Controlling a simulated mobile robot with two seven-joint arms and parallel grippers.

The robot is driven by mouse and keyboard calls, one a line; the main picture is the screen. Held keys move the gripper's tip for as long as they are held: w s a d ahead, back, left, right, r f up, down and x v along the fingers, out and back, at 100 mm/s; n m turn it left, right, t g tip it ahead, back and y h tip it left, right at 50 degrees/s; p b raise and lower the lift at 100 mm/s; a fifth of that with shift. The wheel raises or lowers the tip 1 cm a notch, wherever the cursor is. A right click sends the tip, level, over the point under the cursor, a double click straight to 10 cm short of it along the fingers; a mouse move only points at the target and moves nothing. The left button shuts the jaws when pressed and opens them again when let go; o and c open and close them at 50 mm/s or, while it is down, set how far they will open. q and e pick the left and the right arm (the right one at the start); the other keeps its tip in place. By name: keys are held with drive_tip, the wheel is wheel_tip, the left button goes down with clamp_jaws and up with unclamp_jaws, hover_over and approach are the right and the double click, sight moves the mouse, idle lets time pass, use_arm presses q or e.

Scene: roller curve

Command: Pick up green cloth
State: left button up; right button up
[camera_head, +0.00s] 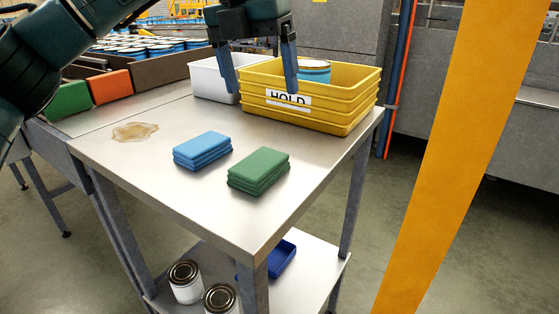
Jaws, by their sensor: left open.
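The green cloth (259,171) is a folded stack lying flat on the metal table (225,214), toward its front right edge. A similar folded blue cloth (202,150) lies just left of it, with a small gap between them. My left gripper (261,91) is open and empty, its two fingers pointing down in front of the white bin and yellow crate. In the picture it is above and behind the green cloth, apart from it. My right gripper is not in view.
The yellow crate (356,110) labelled HOLD contains a blue-sided can (314,70). A white bin (207,80) stands left of it. A brownish spill (135,131) lies on the table's left. Cans (186,281) and a blue tray (282,259) are on the lower shelf. A yellow post (450,150) stands at right.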

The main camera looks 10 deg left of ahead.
use_arm(q)
drive_tip(key=s+y, duration=0.1)
drive_tip(key=m, duration=0.1)
hover_over(261, 160)
drive_tip(key=shift+g+y, duration=0.3)
drive_tip(key=shift+g, duration=0.1)
drive_tip(key=f, duration=0.8)
drive_tip(key=shift+s+d, duration=0.15)
drive_tip(key=shift+d, duration=0.1)
drive_tip(key=shift+a+f, duration=0.15)
drive_tip(key=shift+f, duration=1.2)
drive_tip(key=shift+a+f, duration=0.15)
drive_tip(key=shift+f, duration=1.15)
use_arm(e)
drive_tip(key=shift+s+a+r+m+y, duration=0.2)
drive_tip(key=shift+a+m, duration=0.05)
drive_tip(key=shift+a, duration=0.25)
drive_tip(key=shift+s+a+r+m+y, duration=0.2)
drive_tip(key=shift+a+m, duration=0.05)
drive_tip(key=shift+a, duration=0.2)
use_arm(q)
drive_tip(key=shift+c, duration=0.3)
drive_tip(key=c, duration=1)
wheel_tip(261, 160, up, 10)
drive_tip(key=shift+r, duration=0.1)
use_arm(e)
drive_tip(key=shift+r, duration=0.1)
